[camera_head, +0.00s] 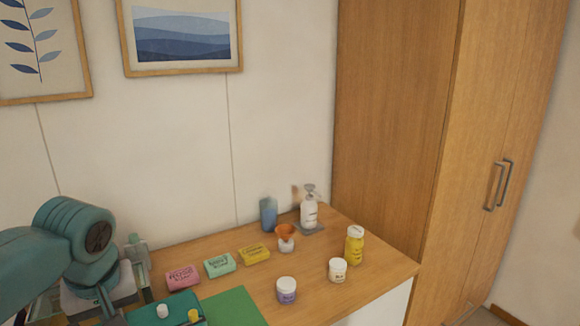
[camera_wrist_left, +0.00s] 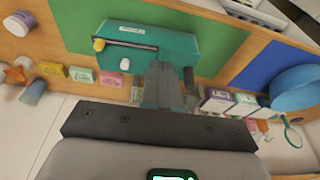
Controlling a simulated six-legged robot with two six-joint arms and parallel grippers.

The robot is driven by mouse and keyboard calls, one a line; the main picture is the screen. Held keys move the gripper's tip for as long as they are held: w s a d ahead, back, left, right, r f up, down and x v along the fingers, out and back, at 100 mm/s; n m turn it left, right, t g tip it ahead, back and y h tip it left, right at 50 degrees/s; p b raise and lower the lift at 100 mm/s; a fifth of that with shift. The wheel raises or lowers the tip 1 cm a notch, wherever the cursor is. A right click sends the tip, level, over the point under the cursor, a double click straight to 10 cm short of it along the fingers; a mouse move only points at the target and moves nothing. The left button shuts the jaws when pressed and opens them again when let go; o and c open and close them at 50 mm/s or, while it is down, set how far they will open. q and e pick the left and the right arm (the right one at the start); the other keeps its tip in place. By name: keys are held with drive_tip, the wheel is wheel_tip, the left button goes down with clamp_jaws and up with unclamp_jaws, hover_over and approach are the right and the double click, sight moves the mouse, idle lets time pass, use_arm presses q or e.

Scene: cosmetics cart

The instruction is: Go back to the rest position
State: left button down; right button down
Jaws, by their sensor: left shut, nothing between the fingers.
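My left arm (camera_head: 80,240) comes in from the left in the head view, above the left end of the wooden cart top (camera_head: 320,275). I cannot make out its fingertips clearly there. In the left wrist view my left gripper (camera_wrist_left: 164,72) is shut, with its fingers together and nothing held. In that picture the fingers overlap the lower edge of a teal box (camera_wrist_left: 150,50); I cannot tell the gap between them. My right gripper is in neither view.
Pink (camera_head: 183,277), green (camera_head: 220,265) and yellow (camera_head: 254,253) soaps stand near the arm. A pump bottle (camera_head: 309,212), yellow bottle (camera_head: 354,246) and jars are farther right. A green mat (camera_head: 234,307), small boxes (camera_wrist_left: 218,100) and blue bowl (camera_wrist_left: 296,88) are also around.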

use_arm(q)
drive_tip(key=d+f+m+h, duration=0.1)
drive_tip(key=d+f, duration=0.3)
drive_tip(key=f, duration=0.5)
drive_tip(key=d+f+m+g+h, duration=0.1)
drive_tip(key=d+f+m+h, duration=0.15)
drive_tip(key=f, duration=0.75)
drive_tip(key=d+f+m+h, duration=0.1)
drive_tip(key=d+f, duration=0.3)
drive_tip(key=f, duration=0.5)
drive_tip(key=s+d+f, duration=0.3)
drive_tip(key=s+f, duration=0.5)
drive_tip(key=s+d+f+g+h, duration=0.1)
drive_tip(key=s+d+f, duration=0.1)
drive_tip(key=s+f, duration=0.6)
drive_tip(key=shift+s+d, duration=0.4)
drive_tip(key=shift+s, duration=0.35)
drive_tip(key=shift+w, duration=0.2)
drive_tip(key=shift+s, duration=0.2)
drive_tip(key=shift+w, duration=0.15)
